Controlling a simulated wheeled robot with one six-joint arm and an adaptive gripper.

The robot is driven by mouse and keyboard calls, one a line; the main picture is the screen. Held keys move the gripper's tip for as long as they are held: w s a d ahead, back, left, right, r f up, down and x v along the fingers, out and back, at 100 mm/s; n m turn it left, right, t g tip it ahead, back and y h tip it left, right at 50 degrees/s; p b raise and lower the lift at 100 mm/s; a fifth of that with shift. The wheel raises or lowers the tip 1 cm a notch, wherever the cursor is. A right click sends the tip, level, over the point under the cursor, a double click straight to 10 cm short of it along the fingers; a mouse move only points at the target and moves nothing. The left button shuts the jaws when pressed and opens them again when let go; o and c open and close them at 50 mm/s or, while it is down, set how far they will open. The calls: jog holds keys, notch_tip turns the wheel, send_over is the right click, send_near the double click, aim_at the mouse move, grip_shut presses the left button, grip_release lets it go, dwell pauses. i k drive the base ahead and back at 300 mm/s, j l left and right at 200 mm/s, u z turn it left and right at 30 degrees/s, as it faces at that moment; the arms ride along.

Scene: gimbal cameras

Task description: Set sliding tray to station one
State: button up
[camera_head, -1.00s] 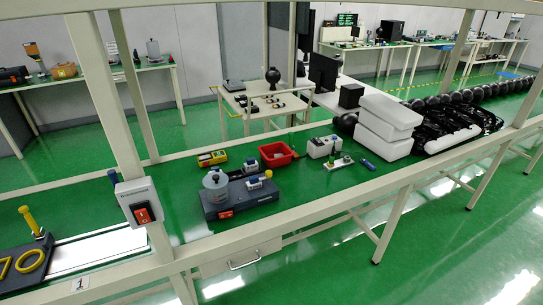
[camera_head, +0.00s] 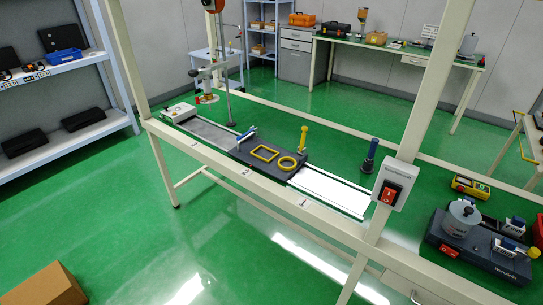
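The sliding tray (camera_head: 238,153) is a dark plate on a rail along the bench. It carries a yellow square outline (camera_head: 265,153), a yellow ring (camera_head: 287,163), an upright yellow handle (camera_head: 303,139) and a blue-and-white item (camera_head: 246,135). The station one label (camera_head: 303,203) is on the bench's front beam, beside the bare white right stretch of rail (camera_head: 330,189). The tray lies left of this label, roughly by another label (camera_head: 246,172) whose number is too small to read surely. My gripper is not in view.
A switch box with a red rocker (camera_head: 389,194) is fixed on the bench post. A dark blue-topped upright tool (camera_head: 370,155) stands behind the rail. A grey-white device (camera_head: 179,112) sits at the rail's left end. A cardboard box (camera_head: 45,285) lies front left; the green floor before the bench is open.

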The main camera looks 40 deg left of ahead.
aim_at(280, 164)
jog(key=j+u, duration=0.15)
jog(key=j, duration=0.4)
jog(key=i+j+u, duration=0.1)
jog(key=j, duration=0.45)
jog(key=i+j+u, duration=0.1)
jog(key=j, duration=0.3)
jog(key=i+j+u, duration=0.1)
jog(key=i+j, duration=0.15)
jog(key=j, duration=0.15)
jog(key=i+j+u, duration=0.1)
jog(key=j, duration=0.3)
jog(key=i+j+u, duration=0.1)
jog(key=i+j, duration=0.2)
jog(key=i, duration=0.25)
